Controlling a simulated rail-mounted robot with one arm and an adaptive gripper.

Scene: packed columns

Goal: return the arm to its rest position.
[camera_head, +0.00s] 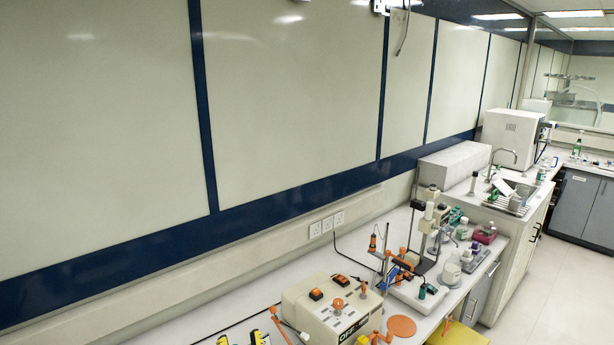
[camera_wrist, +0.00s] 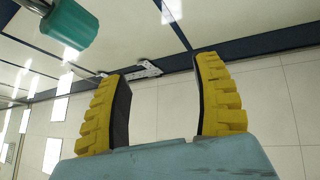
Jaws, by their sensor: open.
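My gripper (camera_wrist: 161,68) shows in the wrist view, with two yellow ribbed fingers on a blue-grey palm. The fingers are spread wide and nothing is between them. Behind them are pale wall panels with dark strips, seen tilted. A teal cylinder (camera_wrist: 72,22) with a grey end shows at the top left of the wrist view, apart from the fingers; I cannot tell what it is. In the head view I cannot make out my gripper for sure. Small yellow and black parts (camera_head: 262,338) show at the bottom edge there.
A long white bench runs along the wall. A cream box with orange knobs (camera_head: 332,308) stands on it, with an orange disc (camera_head: 401,326) beside it. Stands and small bottles crowd farther along, before a sink with a tap (camera_head: 505,158). The floor (camera_head: 545,285) at right looks clear.

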